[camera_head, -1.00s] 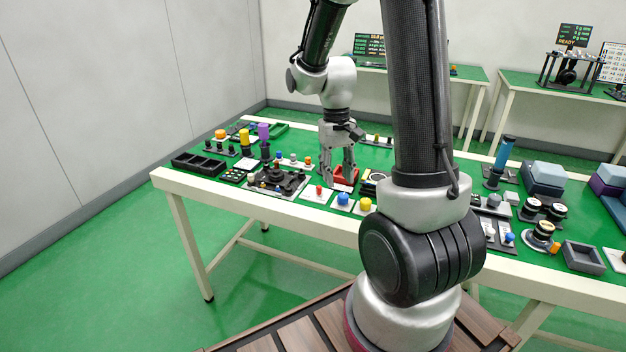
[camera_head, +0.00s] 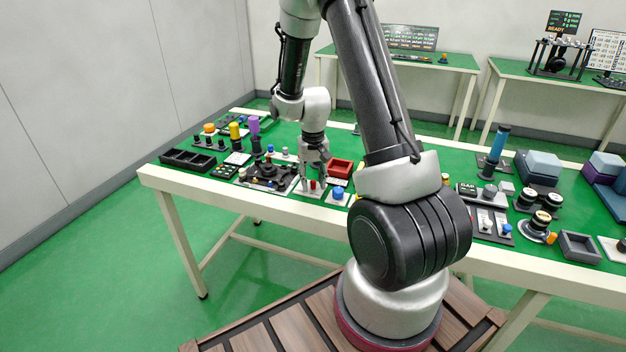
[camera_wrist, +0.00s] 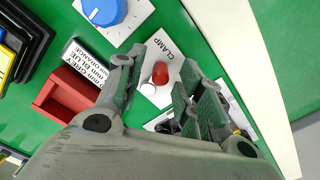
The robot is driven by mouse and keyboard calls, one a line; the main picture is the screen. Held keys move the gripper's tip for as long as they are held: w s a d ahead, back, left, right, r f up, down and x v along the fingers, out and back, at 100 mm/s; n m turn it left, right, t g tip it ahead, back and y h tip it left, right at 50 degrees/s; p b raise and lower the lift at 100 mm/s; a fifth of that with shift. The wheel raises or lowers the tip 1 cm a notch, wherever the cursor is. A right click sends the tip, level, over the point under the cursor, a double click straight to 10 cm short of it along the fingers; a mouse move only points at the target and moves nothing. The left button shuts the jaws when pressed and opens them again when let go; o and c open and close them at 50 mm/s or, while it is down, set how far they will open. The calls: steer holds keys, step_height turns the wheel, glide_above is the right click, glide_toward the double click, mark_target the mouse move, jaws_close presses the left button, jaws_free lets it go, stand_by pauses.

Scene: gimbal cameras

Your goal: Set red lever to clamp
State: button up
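The red lever (camera_wrist: 160,73) stands on a white plate marked CLAMP (camera_wrist: 165,54) in the wrist view. A round pale base shows beside its red tip. In the head view the red lever (camera_head: 313,184) is a small red spot just below my gripper. My gripper (camera_wrist: 155,92) is open, with its two fingers on either side of the lever in the picture. I cannot tell whether either finger touches it. In the head view my gripper (camera_head: 312,183) points down over the front part of the table.
A blue knob (camera_wrist: 103,10) on a white plate sits beside the lever plate. A red tray (camera_wrist: 67,93) and a label block (camera_wrist: 86,64) lie nearby. A black panel with knobs (camera_head: 268,174) is left of my gripper. The table's white edge (camera_wrist: 235,50) is close.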

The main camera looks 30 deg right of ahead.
jaws_close()
steer(key=shift+s+d+n, duration=0.15)
steer(key=shift+d+n, duration=0.1)
steer(key=shift+n, duration=0.75)
jaws_free()
step_height(320, 180, up, 12)
stand_by(0.5)
